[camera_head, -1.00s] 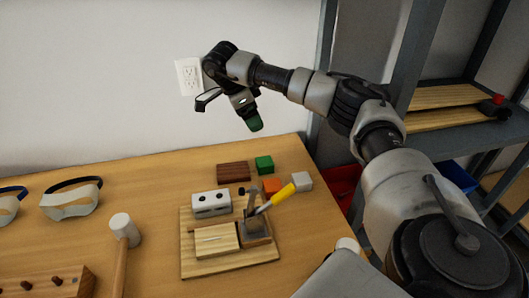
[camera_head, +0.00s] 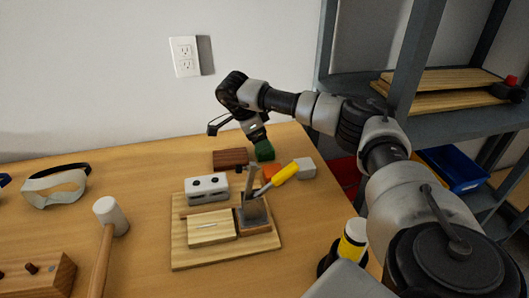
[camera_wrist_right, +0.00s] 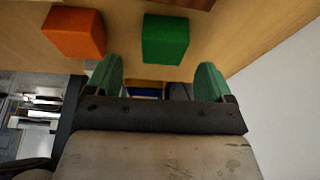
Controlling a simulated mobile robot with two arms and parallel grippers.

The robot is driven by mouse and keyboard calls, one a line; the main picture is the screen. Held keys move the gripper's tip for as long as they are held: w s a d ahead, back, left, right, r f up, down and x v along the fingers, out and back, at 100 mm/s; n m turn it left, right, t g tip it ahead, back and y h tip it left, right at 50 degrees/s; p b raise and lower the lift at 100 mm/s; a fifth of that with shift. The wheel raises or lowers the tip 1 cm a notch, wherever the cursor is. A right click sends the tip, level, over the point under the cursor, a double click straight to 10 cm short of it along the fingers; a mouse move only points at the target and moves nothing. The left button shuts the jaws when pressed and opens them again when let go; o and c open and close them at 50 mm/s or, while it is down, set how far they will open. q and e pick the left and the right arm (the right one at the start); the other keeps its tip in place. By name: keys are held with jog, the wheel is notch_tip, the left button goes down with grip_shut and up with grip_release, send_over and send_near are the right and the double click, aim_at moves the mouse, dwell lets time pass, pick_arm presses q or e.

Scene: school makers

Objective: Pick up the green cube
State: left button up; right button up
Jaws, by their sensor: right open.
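The green cube (camera_head: 265,153) stands on the table near its back edge, right of a dark brown block (camera_head: 230,159). In the right wrist view the green cube (camera_wrist_right: 166,40) lies just beyond the fingertips, roughly centred between them. My right gripper (camera_wrist_right: 158,80) is open and empty, with green finger pads apart. In the head view my right gripper (camera_head: 256,136) is just above the cube, and its green pad overlaps the cube's outline, so contact cannot be judged. My left gripper is not in view.
An orange cube (camera_wrist_right: 75,32) stands close to the green one. A pale cube (camera_head: 305,168), a yellow-handled tool (camera_head: 285,174) and a wooden board (camera_head: 190,257) with a grey block (camera_head: 207,189) are nearby. The wall is behind; a metal shelf (camera_head: 405,80) stands right.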

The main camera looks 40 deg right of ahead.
jog(key=x, duration=0.4)
jog(key=shift+w+d+f, duration=0.15)
jog(key=shift+f, duration=0.2)
jog(key=shift+c, duration=0.2)
jog(key=c, duration=1)
